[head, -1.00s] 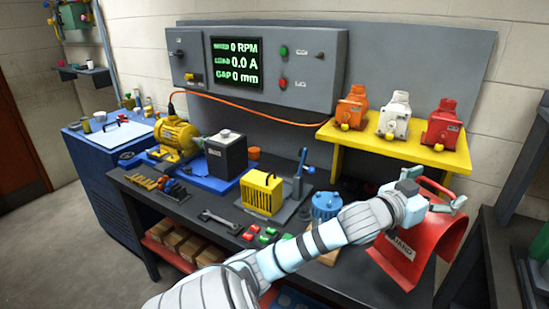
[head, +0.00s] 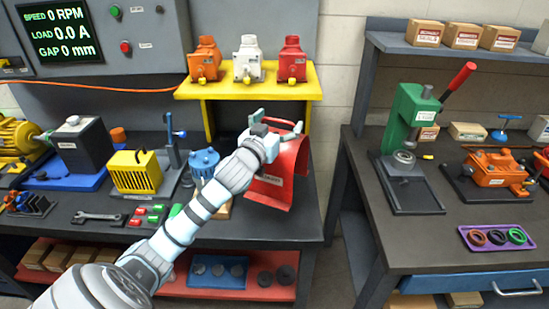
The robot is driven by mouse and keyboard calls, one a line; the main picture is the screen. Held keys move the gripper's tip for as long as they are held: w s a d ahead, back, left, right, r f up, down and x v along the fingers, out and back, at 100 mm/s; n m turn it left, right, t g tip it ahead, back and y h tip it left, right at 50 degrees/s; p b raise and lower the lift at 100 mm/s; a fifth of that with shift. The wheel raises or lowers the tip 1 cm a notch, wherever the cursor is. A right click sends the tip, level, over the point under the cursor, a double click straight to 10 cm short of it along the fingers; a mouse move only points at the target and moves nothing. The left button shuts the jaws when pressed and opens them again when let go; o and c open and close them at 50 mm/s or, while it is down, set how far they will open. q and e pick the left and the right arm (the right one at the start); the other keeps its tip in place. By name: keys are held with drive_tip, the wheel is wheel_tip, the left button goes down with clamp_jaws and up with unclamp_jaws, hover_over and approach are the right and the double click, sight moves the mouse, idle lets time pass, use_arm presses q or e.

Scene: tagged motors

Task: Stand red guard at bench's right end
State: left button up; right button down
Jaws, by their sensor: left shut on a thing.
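The red guard (head: 283,178) is a curved red sheet with a label on its front, at the right end of the dark bench (head: 262,226). My left gripper (head: 278,130) is at the guard's top and is shut on it, with one finger on each side. The guard is upright; I cannot tell whether its lower edge touches the bench top or hangs just above it. My left arm crosses in front of the bench and hides part of its top. My right gripper is not in view.
A yellow shelf (head: 223,92) with orange, white and red units stands behind the guard. A yellow slotted block (head: 134,173) and a blue motor (head: 204,163) lie left. Across a gap, another bench (head: 420,240) holds a green press (head: 408,115) and a purple tray (head: 497,247).

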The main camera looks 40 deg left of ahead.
sight(268, 169)
use_arm(q)
wheel_tip(268, 169, down, 10)
drive_tip(key=b, duration=0.2)
drive_tip(key=shift+f, duration=0.2)
drive_tip(key=o, duration=1.9)
drive_tip(key=v, duration=1.2)
drive_tip(key=shift+b, duration=0.35)
